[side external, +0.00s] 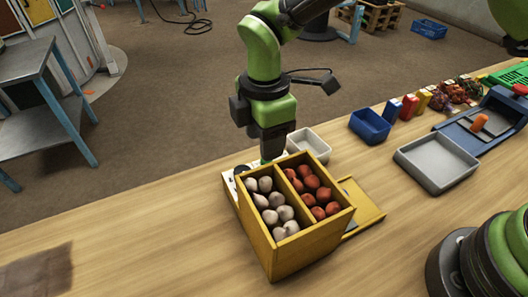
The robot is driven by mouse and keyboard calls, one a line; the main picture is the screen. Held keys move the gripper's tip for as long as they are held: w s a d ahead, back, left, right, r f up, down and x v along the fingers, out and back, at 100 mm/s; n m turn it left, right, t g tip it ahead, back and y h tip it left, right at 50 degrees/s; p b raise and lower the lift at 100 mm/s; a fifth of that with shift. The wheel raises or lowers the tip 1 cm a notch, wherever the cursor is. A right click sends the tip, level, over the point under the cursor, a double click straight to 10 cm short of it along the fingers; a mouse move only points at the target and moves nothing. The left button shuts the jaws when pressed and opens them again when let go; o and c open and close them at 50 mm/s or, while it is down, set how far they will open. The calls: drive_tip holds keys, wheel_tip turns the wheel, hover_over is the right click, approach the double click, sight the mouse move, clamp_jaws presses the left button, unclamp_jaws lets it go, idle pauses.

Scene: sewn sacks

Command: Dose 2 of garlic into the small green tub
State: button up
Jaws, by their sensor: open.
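A yellow wooden box (272,258) with two compartments stands on the table. Its left compartment holds several whitish garlic bulbs (266,201); the right one holds several reddish-brown round bulbs (309,184). My gripper (270,150) points down just behind the box's far edge, and its fingertips are partly hidden there. It is open, and nothing shows held in it. A small green patch shows at its lower end; I cannot tell whether it is a tub or part of the gripper. No small green tub is clearly visible.
A white tray (310,143) stands behind the box, close to my gripper. A blue bin (370,126), a grey tray (436,163) and a blue device (497,118) with an orange item (479,123) stand to the right. The left table is mostly clear.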

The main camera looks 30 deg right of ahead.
drive_tip(key=shift+r, duration=2.15)
drive_tip(key=shift+r, duration=0.1)
drive_tip(key=s+d+r+m+t+y, duration=0.1)
drive_tip(key=s+d+r+m, duration=0.2)
drive_tip(key=d+r+m, duration=0.3)
drive_tip(key=s+d+r+m+t+y, duration=0.1)
drive_tip(key=s+d+r+m+t, duration=0.1)
drive_tip(key=d+r+m, duration=0.45)
drive_tip(key=s+d+r+m+t, duration=0.1)
drive_tip(key=s+d+m+t, duration=0.1)
drive_tip(key=s+m, duration=0.3)
drive_tip(key=s+d+r+m+t, duration=0.2)
drive_tip(key=s+d+m, duration=0.2)
drive_tip(key=s, duration=0.5)
drive_tip(key=shift+s+r+m, duration=0.15)
drive_tip(key=shift+s+m, duration=0.15)
drive_tip(key=shift+m, duration=0.05)
drive_tip(key=shift+d, duration=0.1)
